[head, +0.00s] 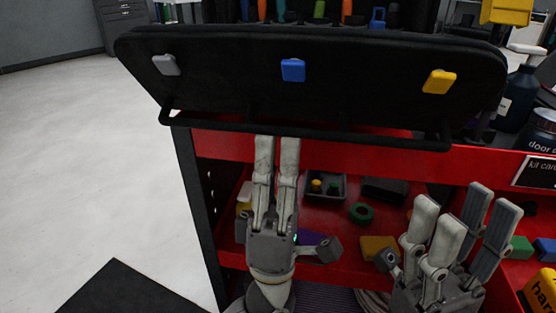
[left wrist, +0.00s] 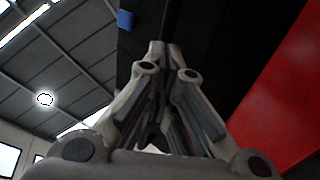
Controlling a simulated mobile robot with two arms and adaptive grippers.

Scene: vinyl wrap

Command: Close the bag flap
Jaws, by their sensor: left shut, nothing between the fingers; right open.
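In the left wrist view the shut fingers (left wrist: 157,50) point up beside the dark flap, with the blue clip (left wrist: 125,19) above. My right gripper (head: 455,215) is open and empty at the lower right, apart from the flap.
The red cart (head: 215,145) has a lower shelf with a small grey tray (head: 345,188), a green ring (head: 361,213) and other small items. Dark bottles (head: 519,95) stand at the right. Tools are behind the flap. Open floor (head: 80,150) lies at the left.

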